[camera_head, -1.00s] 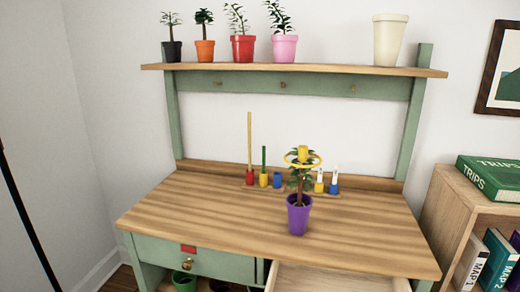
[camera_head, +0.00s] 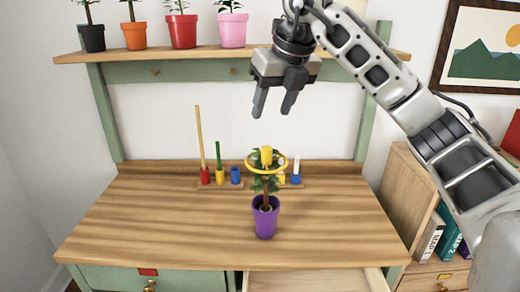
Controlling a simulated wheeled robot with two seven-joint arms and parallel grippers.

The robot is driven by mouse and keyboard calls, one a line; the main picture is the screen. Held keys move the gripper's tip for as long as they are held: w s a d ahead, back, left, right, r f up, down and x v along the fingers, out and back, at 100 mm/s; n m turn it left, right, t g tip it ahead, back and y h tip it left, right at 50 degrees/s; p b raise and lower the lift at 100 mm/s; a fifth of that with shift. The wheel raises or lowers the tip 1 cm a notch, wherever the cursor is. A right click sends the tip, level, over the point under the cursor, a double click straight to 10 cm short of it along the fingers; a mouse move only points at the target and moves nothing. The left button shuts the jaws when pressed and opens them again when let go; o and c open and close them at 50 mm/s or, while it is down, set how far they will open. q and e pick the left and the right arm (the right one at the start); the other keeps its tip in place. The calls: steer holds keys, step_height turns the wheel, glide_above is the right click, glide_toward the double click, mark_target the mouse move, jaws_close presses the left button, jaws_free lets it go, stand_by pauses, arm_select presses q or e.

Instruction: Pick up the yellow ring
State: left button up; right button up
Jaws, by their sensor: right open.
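The yellow ring (camera_head: 283,168) lies around the top of a leafy plant in a purple pot (camera_head: 265,218), which stands on the wooden desk. A yellow piece (camera_head: 266,157) shows at the top of the plant inside the ring. My right gripper (camera_head: 272,112) is open and empty, pointing down in the air above the ring and apart from it. My left gripper is not in view.
Behind the plant is a rack with red, yellow and blue pegs (camera_head: 220,176). Above is a shelf (camera_head: 125,52) with potted plants. A drawer (camera_head: 310,281) is open at the front. A wooden bookcase (camera_head: 404,190) stands at right. The desk's left side (camera_head: 130,225) is clear.

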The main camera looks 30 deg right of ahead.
steer(key=d+r, duration=0.1)
steer(key=d, duration=0.1)
steer(key=m+h, duration=0.1)
glide_above(267, 148)
steer(key=s, duration=0.3)
step_height(267, 148, down, 9)
steer(key=shift+w+p+x, duration=0.15)
steer(key=shift+p+x, duration=0.15)
steer(key=shift+x, duration=0.95)
steer(key=shift+w+p+x, duration=0.15)
steer(key=shift+p+x, duration=0.1)
steer(key=shift+x, duration=1)
steer(key=shift+a+r, duration=0.1)
steer(key=shift+a, duration=0.1)
steer(key=c, duration=1)
